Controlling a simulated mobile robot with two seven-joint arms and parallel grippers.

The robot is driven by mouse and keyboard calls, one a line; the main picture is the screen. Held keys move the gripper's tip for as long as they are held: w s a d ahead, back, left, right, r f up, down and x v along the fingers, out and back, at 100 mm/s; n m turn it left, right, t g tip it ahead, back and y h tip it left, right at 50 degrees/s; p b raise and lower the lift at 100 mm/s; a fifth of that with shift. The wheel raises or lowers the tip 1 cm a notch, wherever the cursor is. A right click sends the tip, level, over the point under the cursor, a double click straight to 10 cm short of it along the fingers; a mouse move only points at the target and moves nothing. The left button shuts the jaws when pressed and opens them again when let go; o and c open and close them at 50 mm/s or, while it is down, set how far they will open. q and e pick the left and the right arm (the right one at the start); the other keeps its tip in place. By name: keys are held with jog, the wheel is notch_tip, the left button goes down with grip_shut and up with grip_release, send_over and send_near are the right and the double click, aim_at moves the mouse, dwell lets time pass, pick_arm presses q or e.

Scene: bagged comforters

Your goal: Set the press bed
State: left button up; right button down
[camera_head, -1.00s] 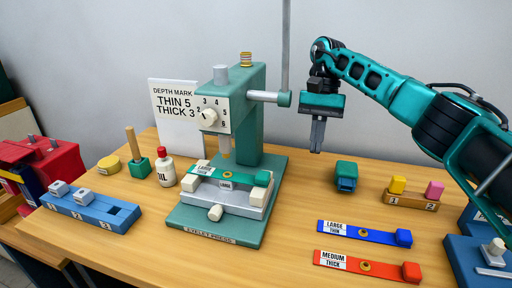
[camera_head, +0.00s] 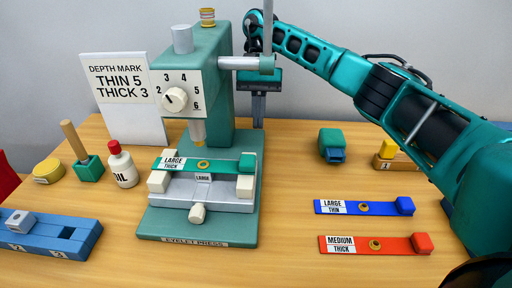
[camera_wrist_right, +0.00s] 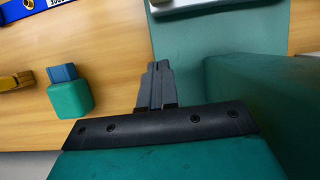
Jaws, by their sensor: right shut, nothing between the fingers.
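The green eyelet press (camera_head: 215,95) stands on the table in the head view. Its dial (camera_head: 175,99) has numbers around it and the knob points to the left, near 2 or 3. On its bed (camera_head: 210,194) lies a green strip (camera_head: 225,163) labelled LARGE THICK, with a tag reading LARGER or similar in front. A sign (camera_head: 120,85) reads DEPTH MARK, THIN 5, THICK 3. My right gripper (camera_head: 259,115) is shut and empty, behind and right of the press column; it also shows in the right wrist view (camera_wrist_right: 157,72). My left gripper is not in view.
A blue LARGE THIN strip (camera_head: 340,208) and a red MEDIUM THICK strip (camera_head: 350,244) lie right of the press. A green block with a blue end (camera_head: 331,141) stands behind them. An oil bottle (camera_head: 122,168), a stamp (camera_head: 87,168) and a blue tray (camera_head: 62,225) are left.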

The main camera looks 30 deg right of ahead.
jog(key=x, duration=0.4)
jog(key=shift+s, duration=0.1)
jog(key=shift+s+a+p, duration=0.3)
jog(key=shift+s+a, duration=0.2)
jog(key=shift+s, duration=0.15)
jog(key=shift+s+a, duration=0.65)
jog(key=shift+s, duration=0.3)
